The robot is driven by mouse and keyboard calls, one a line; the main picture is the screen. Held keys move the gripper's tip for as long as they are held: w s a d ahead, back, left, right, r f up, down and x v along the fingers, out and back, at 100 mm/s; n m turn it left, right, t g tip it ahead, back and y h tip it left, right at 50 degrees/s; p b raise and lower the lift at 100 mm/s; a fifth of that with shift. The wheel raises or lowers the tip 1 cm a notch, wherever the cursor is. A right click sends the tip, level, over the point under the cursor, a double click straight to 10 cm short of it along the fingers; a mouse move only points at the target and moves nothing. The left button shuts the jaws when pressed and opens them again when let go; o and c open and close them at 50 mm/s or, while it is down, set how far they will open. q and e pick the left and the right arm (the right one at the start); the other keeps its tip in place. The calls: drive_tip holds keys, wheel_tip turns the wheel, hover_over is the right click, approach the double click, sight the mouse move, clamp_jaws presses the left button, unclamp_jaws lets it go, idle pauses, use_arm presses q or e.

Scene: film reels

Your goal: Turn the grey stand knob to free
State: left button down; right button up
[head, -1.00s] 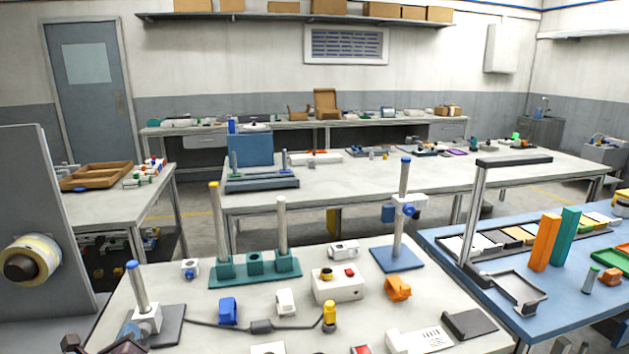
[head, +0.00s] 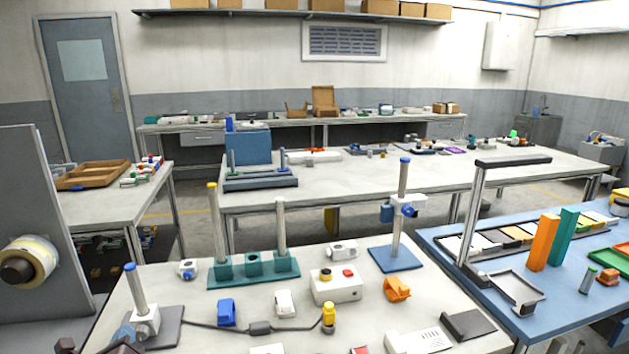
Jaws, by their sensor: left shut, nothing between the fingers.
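The grey stand (head: 163,333) is at the front left of the near table. It has a dark grey base, a metal post with a blue cap and a white clamp (head: 146,321). A round blue-grey knob (head: 124,334) sits on the clamp's left side; its exact setting is too small to read. My left gripper (head: 96,347) shows only as dark parts at the bottom left edge, just below and left of the knob. It is shut and empty, and most of it is cut off by the frame. I see no clear contact with the knob.
A black cable runs right from the grey base to a yellow-topped plug (head: 328,315). A blue clamp (head: 227,312), a green two-post stand (head: 253,272), a white button box (head: 337,286) and a blue-based stand (head: 397,258) share the table. A large reel machine (head: 40,215) stands at far left.

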use_arm(q)
drive_tip(key=shift+s, duration=0.45)
drive_tip(key=shift+v, duration=1.05)
drive_tip(key=shift+p+v, duration=0.35)
drive_tip(key=shift+v, duration=0.55)
drive_tip(key=shift+d, duration=0.15)
use_arm(e)
drive_tip(key=shift+s+d+r, duration=0.2)
drive_tip(key=shift+s+r, duration=0.05)
drive_tip(key=shift+r, duration=0.35)
